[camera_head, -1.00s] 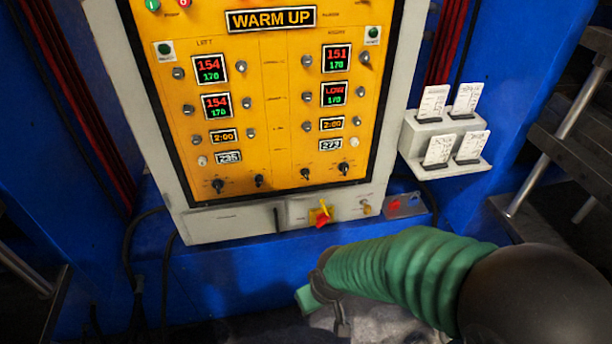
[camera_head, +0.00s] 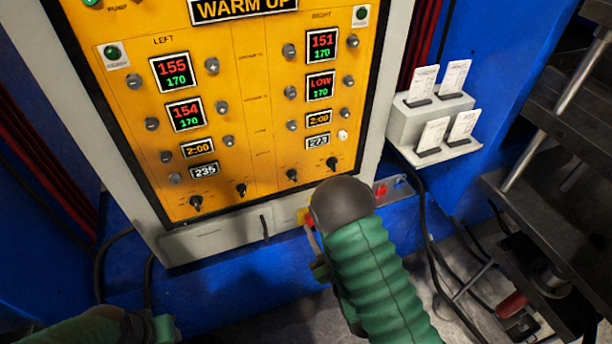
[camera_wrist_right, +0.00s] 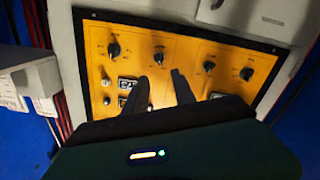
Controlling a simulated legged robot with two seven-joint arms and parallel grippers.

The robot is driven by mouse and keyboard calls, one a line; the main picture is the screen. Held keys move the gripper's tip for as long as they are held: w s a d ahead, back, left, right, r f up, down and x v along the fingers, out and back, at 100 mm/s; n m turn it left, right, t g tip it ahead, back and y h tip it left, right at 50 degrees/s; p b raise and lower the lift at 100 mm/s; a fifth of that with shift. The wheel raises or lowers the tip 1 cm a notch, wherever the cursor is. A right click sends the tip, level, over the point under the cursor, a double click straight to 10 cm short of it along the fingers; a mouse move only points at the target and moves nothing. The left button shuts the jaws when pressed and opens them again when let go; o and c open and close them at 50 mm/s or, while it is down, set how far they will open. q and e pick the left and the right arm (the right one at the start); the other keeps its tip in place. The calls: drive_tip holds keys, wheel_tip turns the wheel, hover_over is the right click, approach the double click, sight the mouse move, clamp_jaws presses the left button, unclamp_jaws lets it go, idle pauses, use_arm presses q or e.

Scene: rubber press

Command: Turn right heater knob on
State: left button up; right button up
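The yellow heater panel (camera_head: 255,130) has a row of dark knobs along its bottom. The right half holds two, an inner knob (camera_head: 291,175) and an outer knob (camera_head: 333,164); their labels are too small to read. The right wrist view shows the panel upside down, with the outer knob (camera_wrist_right: 113,50) and inner knob (camera_wrist_right: 159,58) at upper left. My right gripper (camera_wrist_right: 160,76) is open and empty, its two dark fingers apart in front of the panel near the inner knob; contact is unclear. In the head view my right arm hides it. My left arm shows only at bottom left.
A grey holder with white cards (camera_head: 432,118) sticks out right of the panel. A red and yellow switch (camera_head: 305,216) below the panel is partly covered by my right arm. Metal press parts (camera_head: 555,150) stand at the far right. Black cables hang below the holder.

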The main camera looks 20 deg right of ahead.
drive_tip(key=b, duration=0.9)
approach(294, 180)
drive_tip(key=w, duration=0.8)
drive_tip(key=shift+w+f, duration=0.15)
drive_tip(key=shift+w, duration=0.2)
clamp_jaws()
